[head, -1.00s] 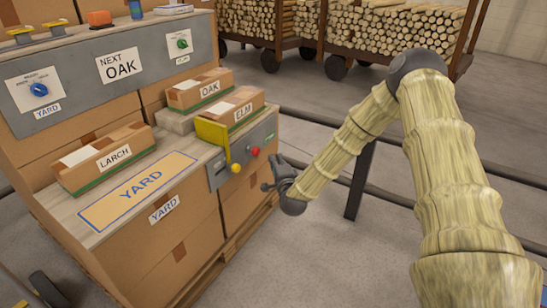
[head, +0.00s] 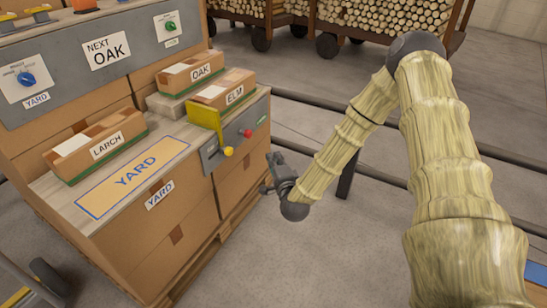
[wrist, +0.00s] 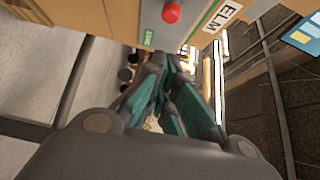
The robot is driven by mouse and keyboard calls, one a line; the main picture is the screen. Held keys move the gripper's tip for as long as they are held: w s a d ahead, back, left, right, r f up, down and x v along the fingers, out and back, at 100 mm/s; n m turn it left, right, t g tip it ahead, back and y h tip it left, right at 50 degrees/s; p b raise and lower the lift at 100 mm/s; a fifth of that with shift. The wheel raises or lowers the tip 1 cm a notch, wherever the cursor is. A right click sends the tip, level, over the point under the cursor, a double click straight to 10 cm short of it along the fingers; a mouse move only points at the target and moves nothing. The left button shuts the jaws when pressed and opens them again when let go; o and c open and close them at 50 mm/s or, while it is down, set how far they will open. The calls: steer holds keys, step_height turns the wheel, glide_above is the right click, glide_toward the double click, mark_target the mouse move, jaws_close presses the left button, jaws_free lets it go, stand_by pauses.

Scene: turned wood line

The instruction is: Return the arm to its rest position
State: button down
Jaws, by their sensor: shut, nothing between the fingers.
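My arm (head: 445,150) reaches in from the right of the head view and bends down at its elbow towards the console. My gripper (head: 270,180) is shut and empty, in the air just right of the console's front panel. In the wrist view my gripper (wrist: 165,105) points at the panel's lower area, its teal-lined fingers together. The panel's red button (head: 247,133) and yellow knob (head: 228,151) are near it but apart from it in the head view. The red button also shows at the top of the wrist view (wrist: 171,13).
Boxes labelled LARCH (head: 95,150), OAK (head: 190,76) and ELM (head: 222,95) sit on the console top, beside the YARD plate (head: 133,178). A dark rail (head: 310,104) runs behind my arm. Log carts (head: 370,20) stand at the back. Grey floor lies open below my gripper.

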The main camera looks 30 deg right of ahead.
steer(key=s+a+f+n+g+y, duration=0.2)
steer(key=s+a+f+n+g, duration=0.3)
steer(key=s+f, duration=0.35)
steer(key=s+a+f+n+g+y, duration=0.3)
steer(key=s+a+f+n, duration=0.2)
steer(key=s+a+f, duration=0.4)
steer(key=s+f+n+g+h, duration=0.1)
steer(key=s+f+n+g, duration=0.2)
steer(key=s, duration=0.6)
steer(key=s+d+f+n+g, duration=0.15)
steer(key=s+n+g, duration=0.25)
steer(key=s, duration=0.6)
steer(key=s+f+n+g+h, duration=0.1)
steer(key=s+f+n+g, duration=0.25)
steer(key=s, duration=0.55)
step_height(320, 180, up, 31)
steer(key=p, duration=3.1)
steer(key=shift+a+m+t, duration=0.15)
steer(key=shift+m+t, duration=0.2)
steer(key=shift+t, duration=0.1)
